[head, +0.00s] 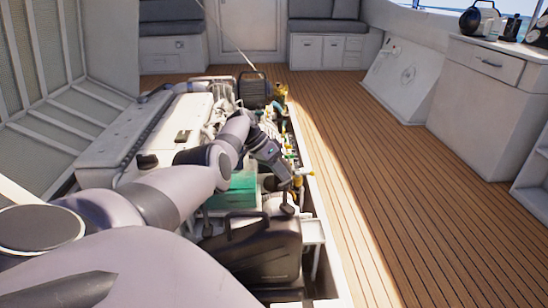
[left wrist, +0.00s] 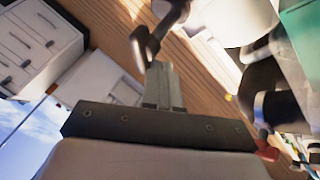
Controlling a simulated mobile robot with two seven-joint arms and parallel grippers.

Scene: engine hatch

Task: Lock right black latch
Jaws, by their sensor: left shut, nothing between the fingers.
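A black latch (left wrist: 152,32) shows in the left wrist view as a dark bent lever just beyond my fingertips. It also seems to show in the head view as a small dark piece (head: 287,208) below my gripper. My left gripper (head: 289,185) is over the engine hatch, pointing down, with its fingers shut and nothing between them. In the left wrist view the fingertips (left wrist: 160,68) are at the lower end of the latch; I cannot tell whether they touch it. My right gripper is not in view.
A black case with a handle (head: 255,248) stands in the near part of the hatch. A green box (head: 236,188) lies under my left arm. Engine parts fill the hatch, and its white lid (head: 70,75) stands open at the left. The wooden deck (head: 400,200) to the right is clear.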

